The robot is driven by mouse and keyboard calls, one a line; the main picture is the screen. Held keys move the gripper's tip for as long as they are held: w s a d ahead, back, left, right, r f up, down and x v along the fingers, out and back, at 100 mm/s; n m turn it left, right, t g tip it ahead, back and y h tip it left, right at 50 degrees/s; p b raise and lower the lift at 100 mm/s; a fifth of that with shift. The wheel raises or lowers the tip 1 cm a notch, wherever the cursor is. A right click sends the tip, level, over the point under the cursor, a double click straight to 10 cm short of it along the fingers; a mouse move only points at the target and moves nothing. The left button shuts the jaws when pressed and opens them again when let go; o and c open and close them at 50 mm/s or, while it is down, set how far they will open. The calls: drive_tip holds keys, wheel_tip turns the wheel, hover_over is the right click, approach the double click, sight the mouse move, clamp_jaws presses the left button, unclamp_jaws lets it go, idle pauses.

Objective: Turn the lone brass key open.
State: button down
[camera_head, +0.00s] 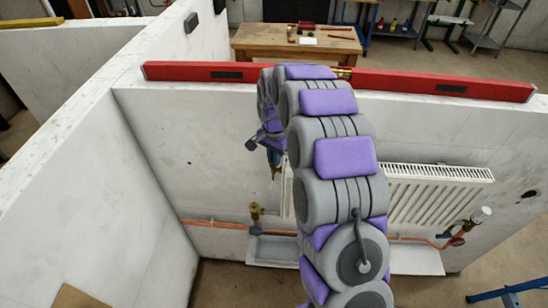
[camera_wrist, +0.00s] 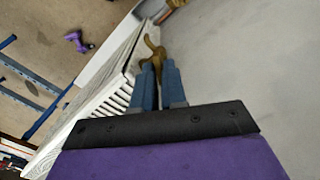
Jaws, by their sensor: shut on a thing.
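The brass key (camera_wrist: 152,45) shows in the wrist view at the fingertips, beside the radiator's end. My gripper (camera_wrist: 161,66) has two blue fingers shut on it, and they hide part of it. In the head view my gripper (camera_head: 273,157) is left of my arm, in front of the white wall, with a bit of the brass key (camera_head: 275,173) showing just below the fingers. The key's exact angle is hard to tell. The white radiator (camera_head: 440,192) is partly hidden behind my arm.
A brass valve (camera_head: 256,213) on copper pipe stands above a grey tray (camera_head: 272,250). Another valve (camera_head: 457,238) with a pale cap is at the lower right. A red spirit level (camera_head: 445,84) lies along the wall top.

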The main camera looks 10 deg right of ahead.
drive_tip(key=c, duration=1.3)
unclamp_jaws()
drive_tip(key=shift+w, duration=0.2)
drive_tip(key=shift+o, duration=0.2)
drive_tip(key=shift+s, duration=0.1)
